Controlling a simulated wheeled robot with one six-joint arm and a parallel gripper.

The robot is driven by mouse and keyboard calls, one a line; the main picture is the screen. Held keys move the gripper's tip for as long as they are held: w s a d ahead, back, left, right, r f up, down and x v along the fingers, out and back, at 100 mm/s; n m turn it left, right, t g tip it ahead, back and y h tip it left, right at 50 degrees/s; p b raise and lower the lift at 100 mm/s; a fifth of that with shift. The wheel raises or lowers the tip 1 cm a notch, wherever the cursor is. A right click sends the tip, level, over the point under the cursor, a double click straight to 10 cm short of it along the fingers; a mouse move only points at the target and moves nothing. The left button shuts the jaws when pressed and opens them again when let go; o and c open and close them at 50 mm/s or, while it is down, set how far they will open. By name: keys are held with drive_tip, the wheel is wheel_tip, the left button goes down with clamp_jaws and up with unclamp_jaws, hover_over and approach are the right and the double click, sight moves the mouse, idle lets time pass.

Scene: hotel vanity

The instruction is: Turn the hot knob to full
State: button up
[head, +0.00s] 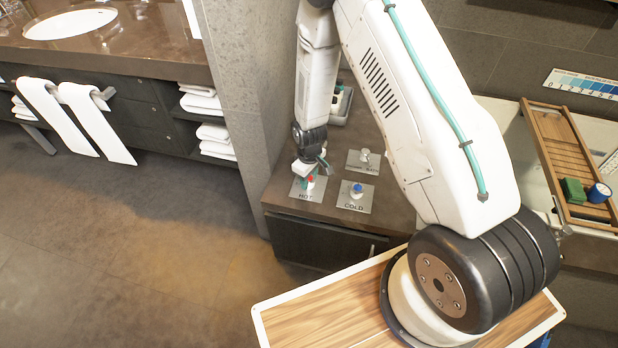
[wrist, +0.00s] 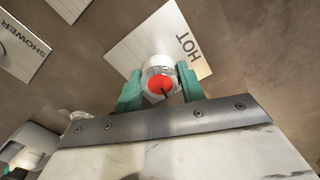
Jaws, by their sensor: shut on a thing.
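The hot knob is a clear and white knob with a red cap (wrist: 161,85), on a pale plate (wrist: 140,45) marked HOT. In the wrist view my gripper (wrist: 158,88) has its green fingers on both sides of the knob, shut on it. A dark pointer line shows on the red cap, toward the gripper's palm. In the head view the knob's red top (head: 311,180) shows beside my fingertips at the front left of the brown counter. The fingers hide part of the knob and plate there.
The cold knob with a blue cap (head: 357,188) sits on its own plate just right of the hot one. Another knob (head: 365,155) is on a plate behind. A grey wall (head: 240,90) stands close on the left. A wooden tray (head: 568,150) lies far right.

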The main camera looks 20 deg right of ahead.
drive_tip(key=shift+w+n, duration=0.1)
drive_tip(key=shift+n, duration=0.9)
drive_tip(key=o, duration=1)
wheel_tip(320, 180, up, 8)
drive_tip(key=shift+f, duration=0.1)
